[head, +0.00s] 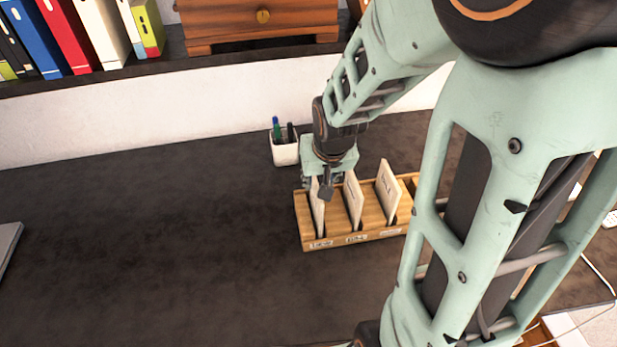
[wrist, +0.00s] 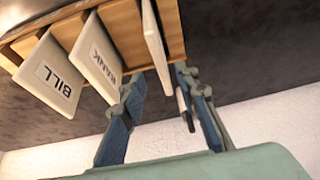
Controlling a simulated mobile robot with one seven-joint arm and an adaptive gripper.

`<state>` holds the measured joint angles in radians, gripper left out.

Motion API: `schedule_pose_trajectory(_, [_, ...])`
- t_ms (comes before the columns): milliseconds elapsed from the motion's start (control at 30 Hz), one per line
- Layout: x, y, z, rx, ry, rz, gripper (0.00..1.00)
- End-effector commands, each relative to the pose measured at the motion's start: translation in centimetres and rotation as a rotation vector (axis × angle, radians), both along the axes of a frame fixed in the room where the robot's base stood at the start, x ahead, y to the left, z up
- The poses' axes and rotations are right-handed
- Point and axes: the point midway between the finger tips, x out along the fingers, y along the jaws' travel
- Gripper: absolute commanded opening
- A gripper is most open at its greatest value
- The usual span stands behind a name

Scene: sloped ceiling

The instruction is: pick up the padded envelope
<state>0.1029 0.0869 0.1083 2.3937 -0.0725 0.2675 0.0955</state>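Three pale envelopes stand in a wooden sorter on the dark desk. The left one (head: 318,218), beneath my gripper (head: 326,192), also shows nearly edge-on in the wrist view (wrist: 154,42); no lettering shows on its visible side. The middle one (head: 354,203) reads "BANK" in the wrist view (wrist: 98,58). The right one (head: 388,194) reads "BILL" there (wrist: 50,74). I cannot tell for certain which is padded. In the wrist view my gripper's fingers (wrist: 158,84) are apart, on either side of the edge-on envelope's upper end, with gaps visible.
The wooden sorter (head: 333,240) has small labels along its front. A white pen cup (head: 285,153) stands close behind it. A shelf with binders (head: 68,38) and a wooden drawer box (head: 262,22) runs along the back. The desk's left side is largely clear.

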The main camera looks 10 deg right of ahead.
Motion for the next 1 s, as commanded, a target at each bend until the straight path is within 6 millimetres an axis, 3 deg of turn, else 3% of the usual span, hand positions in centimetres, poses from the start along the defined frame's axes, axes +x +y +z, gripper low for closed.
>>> schedule_pose_trajectory(300, [1.4, 0.0, -4.2, -0.001, 0.002, 0.004, 0.29])
schedule_pose_trajectory(633, [2.2, 0.0, -5.8, -0.001, 0.002, 0.003, 0.29])
schedule_pose_trajectory(1000, [3.7, 0.2, -9.9, -0.001, 0.003, 0.004, 0.29])
